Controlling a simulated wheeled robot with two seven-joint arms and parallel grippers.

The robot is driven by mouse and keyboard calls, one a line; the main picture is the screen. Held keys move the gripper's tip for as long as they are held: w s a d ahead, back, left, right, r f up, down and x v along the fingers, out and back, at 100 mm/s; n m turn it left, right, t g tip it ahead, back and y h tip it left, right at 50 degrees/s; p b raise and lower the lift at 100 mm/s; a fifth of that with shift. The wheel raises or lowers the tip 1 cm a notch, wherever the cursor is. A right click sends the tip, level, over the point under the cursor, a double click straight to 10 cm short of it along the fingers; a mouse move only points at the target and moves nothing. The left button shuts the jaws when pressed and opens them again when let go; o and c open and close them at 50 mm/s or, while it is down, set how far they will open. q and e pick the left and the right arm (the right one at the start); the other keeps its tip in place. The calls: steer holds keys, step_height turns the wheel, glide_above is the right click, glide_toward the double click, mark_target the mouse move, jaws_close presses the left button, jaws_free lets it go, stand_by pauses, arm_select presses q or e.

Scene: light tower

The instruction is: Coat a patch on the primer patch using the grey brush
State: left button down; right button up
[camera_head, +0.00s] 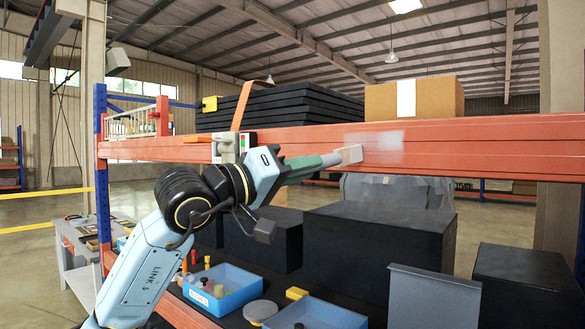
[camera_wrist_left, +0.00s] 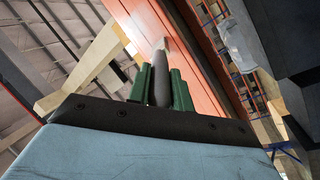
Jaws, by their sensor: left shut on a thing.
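My left gripper (camera_head: 302,165) is shut on the handle, with the head pointing right toward the orange beam. The primer patch (camera_head: 386,142) is a pale, whitish area on the beam's front face. The brush head overlaps the patch's left end in the head view; I cannot tell whether they touch. In the left wrist view, the green fingers (camera_wrist_left: 161,84) grip the dark grey handle of the brush (camera_wrist_left: 160,66), and its far end lies against the beam in the picture. My right gripper is not in view.
The orange shelf beam (camera_head: 470,145) spans the view. A cardboard box (camera_head: 440,97) and black slabs (camera_head: 310,100) lie above it. Below stand black boxes (camera_head: 375,235), a blue bin (camera_head: 240,290) with small items, and a grey panel (camera_head: 432,298). A small device (camera_head: 228,148) sits on the beam.

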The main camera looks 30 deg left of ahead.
arm_select(q)
steer(key=shift+d, duration=4.15)
steer(key=b, duration=0.3)
glide_toward(325, 156)
steer(key=shift+w+d+r, duration=0.1)
steer(key=shift+w+r, duration=0.05)
steer(key=shift+w, duration=1.2)
steer(key=shift+w+r, duration=0.2)
steer(key=shift+w, duration=1.1)
steer(key=shift+s+d+r+p, duration=0.1)
steer(key=shift+d+r+p, duration=0.15)
steer(key=shift+d, duration=0.7)
steer(key=shift+s+d+r+p, duration=0.15)
steer(key=shift+d+p, duration=0.2)
steer(key=shift+d, duration=0.6)
steer(key=shift+d+r+p, duration=0.2)
steer(key=shift+d+p, duration=0.1)
steer(key=shift+d, duration=0.6)
steer(key=d, duration=0.4)
steer(key=shift+s, duration=0.15)
